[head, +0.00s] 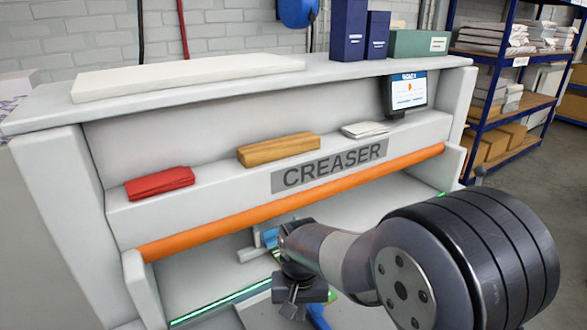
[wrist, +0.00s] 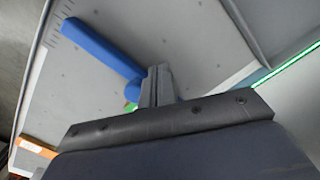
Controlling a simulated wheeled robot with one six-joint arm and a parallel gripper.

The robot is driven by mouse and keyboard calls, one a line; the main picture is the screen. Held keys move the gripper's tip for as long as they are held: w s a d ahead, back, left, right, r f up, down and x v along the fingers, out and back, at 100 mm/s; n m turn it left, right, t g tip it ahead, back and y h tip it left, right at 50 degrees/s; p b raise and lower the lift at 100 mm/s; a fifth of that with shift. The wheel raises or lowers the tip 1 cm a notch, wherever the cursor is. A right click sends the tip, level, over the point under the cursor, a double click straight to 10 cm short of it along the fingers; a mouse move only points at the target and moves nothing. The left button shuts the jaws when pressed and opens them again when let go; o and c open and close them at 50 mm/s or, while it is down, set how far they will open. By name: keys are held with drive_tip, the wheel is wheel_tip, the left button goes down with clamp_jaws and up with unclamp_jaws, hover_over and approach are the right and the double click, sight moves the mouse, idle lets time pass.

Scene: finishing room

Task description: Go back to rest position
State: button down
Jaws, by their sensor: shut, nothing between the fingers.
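My gripper (head: 290,309) hangs low in front of the white creaser machine (head: 60,170), above its lower bed, at the end of my dark arm. In the wrist view my gripper (wrist: 158,72) has its two grey fingers pressed together, with nothing between them. A blue bar (wrist: 100,46) lies on the pale bed (wrist: 190,40) just left of the fingertips. Part of a blue piece (head: 318,316) shows below my gripper in the head view, mostly hidden by the arm.
An orange bar (head: 300,200) runs across the machine's front. A red block (head: 159,183), a wooden block (head: 278,148) and a small screen (head: 405,93) are on its ledge. Blue boxes (head: 347,30) stand on top. Shelving (head: 505,100) is at the right, with open floor before it.

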drive_tip(key=shift+w+d+f+b, duration=0.3)
drive_tip(key=shift+w+d+f, duration=0.2)
drive_tip(key=shift+d+f, duration=0.3)
drive_tip(key=shift+s+a, duration=0.35)
drive_tip(key=shift+a, duration=0.25)
drive_tip(key=shift+s+a, duration=0.35)
drive_tip(key=shift+a, duration=0.25)
